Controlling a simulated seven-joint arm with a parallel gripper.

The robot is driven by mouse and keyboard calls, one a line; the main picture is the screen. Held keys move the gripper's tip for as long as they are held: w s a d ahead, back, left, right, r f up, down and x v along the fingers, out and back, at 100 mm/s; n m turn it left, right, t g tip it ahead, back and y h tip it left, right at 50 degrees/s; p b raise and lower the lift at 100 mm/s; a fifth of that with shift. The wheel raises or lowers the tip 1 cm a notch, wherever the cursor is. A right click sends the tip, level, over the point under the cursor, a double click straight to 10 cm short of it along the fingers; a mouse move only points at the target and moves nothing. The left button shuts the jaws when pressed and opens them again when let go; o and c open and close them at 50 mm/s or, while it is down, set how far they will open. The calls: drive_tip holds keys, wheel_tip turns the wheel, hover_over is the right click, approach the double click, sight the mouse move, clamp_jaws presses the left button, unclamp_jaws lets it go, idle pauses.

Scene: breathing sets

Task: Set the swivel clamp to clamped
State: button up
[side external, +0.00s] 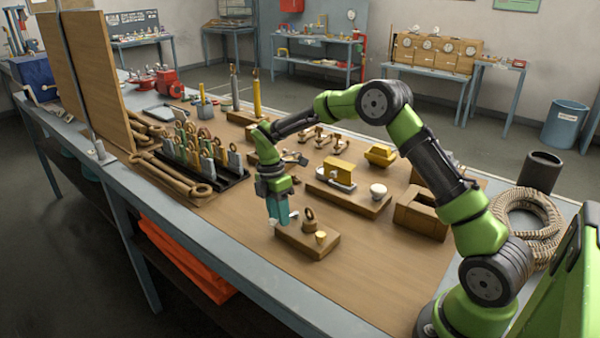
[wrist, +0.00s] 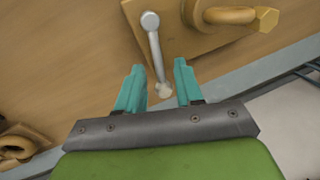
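The swivel clamp stands on a small wooden block (side external: 307,242) at the front edge of the table, and the block also shows in the wrist view (wrist: 192,42). Its silver lever (wrist: 154,45) has a round pivot end at the top and a pale tip lower down. My gripper (side external: 278,218) is low at the block's left end. In the wrist view my gripper (wrist: 157,72) has its two teal fingers apart, one on each side of the lever's lower part. I see gaps on both sides; whether a finger touches the lever is unclear.
A bronze ring piece (side external: 309,222) and a yellow knob (side external: 320,237) sit on the same block. A black rack of upright tools (side external: 215,182) stands to the left. A wooden board with a yellow block (side external: 340,170) and white knob lies behind. Bare tabletop lies right of the block.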

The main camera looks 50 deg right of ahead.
clamp_jaws()
drive_tip(key=shift+a, duration=0.2)
idle(1.2)
